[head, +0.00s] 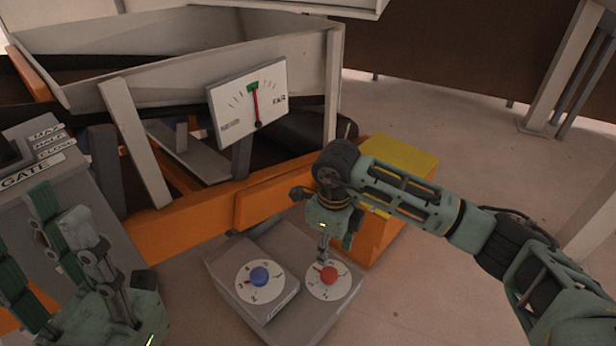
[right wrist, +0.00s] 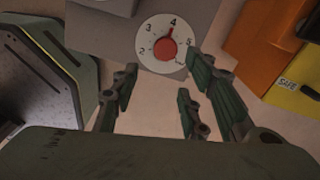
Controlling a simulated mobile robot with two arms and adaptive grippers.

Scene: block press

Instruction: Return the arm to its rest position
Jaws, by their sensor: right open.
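My right gripper (head: 332,248) is at the end of the arm from the right, pointing down just above the red knob (head: 328,275). In the right wrist view its fingers (right wrist: 165,85) are spread with nothing between them. There the red knob (right wrist: 165,43) sits beyond the fingertips on a white numbered dial, its mark seeming to point near 4. Whether a finger touches the knob is unclear. My left gripper (head: 62,215) is at the lower left in the head view, fingers raised and apart, with nothing seen in them.
A blue knob (head: 260,276) sits on the raised block beside the red one. An orange beam (head: 190,222) and yellow-topped orange block (head: 395,160) stand close behind. A gauge (head: 248,102) hangs on the grey hopper (head: 180,75). A panel reading GATE (head: 35,172) is at left. Floor at right is clear.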

